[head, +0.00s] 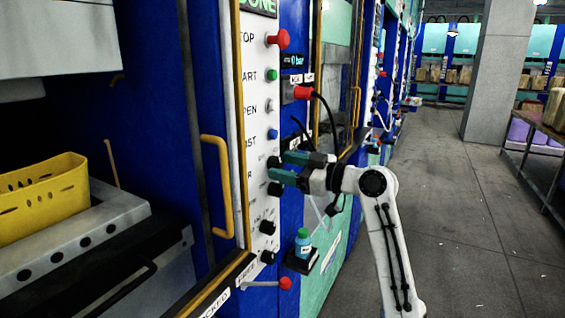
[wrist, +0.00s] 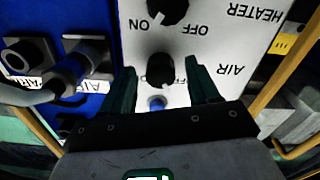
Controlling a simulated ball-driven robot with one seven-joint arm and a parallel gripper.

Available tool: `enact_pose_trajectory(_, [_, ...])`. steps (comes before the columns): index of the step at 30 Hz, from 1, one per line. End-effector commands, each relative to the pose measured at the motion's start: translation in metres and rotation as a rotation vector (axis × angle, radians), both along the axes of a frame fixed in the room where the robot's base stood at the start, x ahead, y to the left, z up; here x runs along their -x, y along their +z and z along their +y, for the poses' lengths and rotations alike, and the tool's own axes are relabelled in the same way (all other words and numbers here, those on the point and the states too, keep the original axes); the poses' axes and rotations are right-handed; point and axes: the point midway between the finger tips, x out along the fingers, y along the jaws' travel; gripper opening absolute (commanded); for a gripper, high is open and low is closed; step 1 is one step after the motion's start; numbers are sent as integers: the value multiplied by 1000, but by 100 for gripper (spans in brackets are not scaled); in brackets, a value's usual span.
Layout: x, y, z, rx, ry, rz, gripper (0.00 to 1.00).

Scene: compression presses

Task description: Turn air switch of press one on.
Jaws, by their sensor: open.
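The air switch is a round black knob marked AIR (wrist: 162,68) on a white panel in the wrist view. It sits between the two fingertips of my gripper (wrist: 160,72), which are apart. The heater knob (wrist: 168,10) is close by in the wrist view.
The panel also has a red stop button (head: 279,39) and a green button (head: 271,75). A yellow handle (head: 217,185) is left of the panel. Open floor (head: 455,220) lies to the right.

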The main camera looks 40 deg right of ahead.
Motion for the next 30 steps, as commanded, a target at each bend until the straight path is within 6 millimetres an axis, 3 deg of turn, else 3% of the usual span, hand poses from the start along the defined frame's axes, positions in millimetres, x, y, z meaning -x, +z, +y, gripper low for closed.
enact_pose_trajectory(13, [-11,0,4,0,0,0,60])
enact_pose_trajectory(30, [-11,-1,4,0,0,1,7])
